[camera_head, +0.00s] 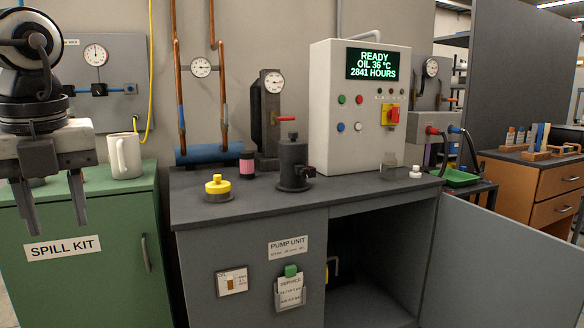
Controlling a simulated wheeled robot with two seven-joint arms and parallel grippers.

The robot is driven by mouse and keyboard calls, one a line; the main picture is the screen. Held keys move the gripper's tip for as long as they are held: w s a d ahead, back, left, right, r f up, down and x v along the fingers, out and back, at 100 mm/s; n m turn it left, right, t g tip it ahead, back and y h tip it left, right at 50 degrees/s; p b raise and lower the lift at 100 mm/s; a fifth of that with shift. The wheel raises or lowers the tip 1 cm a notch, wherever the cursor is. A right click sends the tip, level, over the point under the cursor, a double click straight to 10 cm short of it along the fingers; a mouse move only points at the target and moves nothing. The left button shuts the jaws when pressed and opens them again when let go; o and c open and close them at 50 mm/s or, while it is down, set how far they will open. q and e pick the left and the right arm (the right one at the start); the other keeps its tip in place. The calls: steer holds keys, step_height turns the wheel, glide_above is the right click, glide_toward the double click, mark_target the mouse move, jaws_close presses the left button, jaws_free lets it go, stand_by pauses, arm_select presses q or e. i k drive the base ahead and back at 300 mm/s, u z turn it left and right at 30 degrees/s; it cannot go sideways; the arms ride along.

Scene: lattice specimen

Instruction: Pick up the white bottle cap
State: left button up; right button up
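A small white cap (415,172) sits on the grey pump unit's dark worktop (350,197), near its right end. My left gripper (54,228) hangs at the far left in front of the green spill kit cabinet, fingers pointing down and spread apart with nothing between them. It is far from the white cap, across most of the picture. My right gripper does not show.
A control box (345,120) stands behind. A white mug (125,156) is on the green cabinet (90,265). The pump unit's door (490,260) hangs open.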

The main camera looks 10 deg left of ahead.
mark_target(415, 174)
steer(key=u, duration=0.8)
steer(key=i, duration=1.7)
steer(key=z, duration=2.65)
steer(key=i, duration=1.65)
